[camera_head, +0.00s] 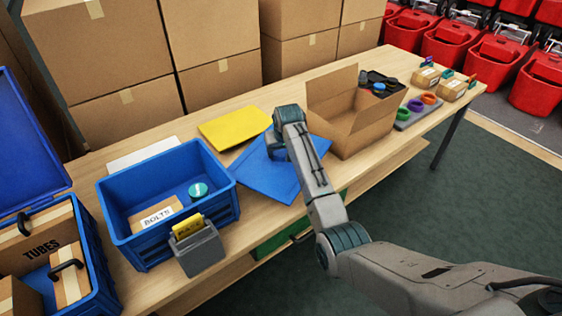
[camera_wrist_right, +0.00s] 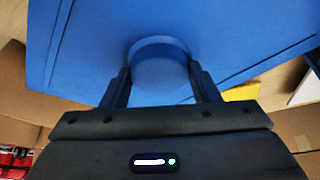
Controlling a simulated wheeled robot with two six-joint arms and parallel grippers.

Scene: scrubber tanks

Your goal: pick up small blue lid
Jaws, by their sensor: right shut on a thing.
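The small blue lid (camera_head: 270,177) is a flat blue panel at the middle of the wooden table, between the blue crate and the open cardboard box. In the right wrist view the blue lid (camera_wrist_right: 230,30) fills the upper part and has a round blue knob (camera_wrist_right: 160,72). My right gripper (camera_head: 276,152) is over the lid. Its two fingers (camera_wrist_right: 160,88) are on either side of the knob and shut on it. The arm hides part of the lid in the head view. I cannot tell whether the lid touches the table. My left gripper is not in view.
A blue crate (camera_head: 131,181) holding a bolts box stands left of the lid; a grey holder (camera_head: 202,252) is at its front. A yellow panel (camera_head: 235,127) lies behind the lid. The open cardboard box (camera_head: 370,138) stands close on the right. Large cartons (camera_head: 140,40) line the back.

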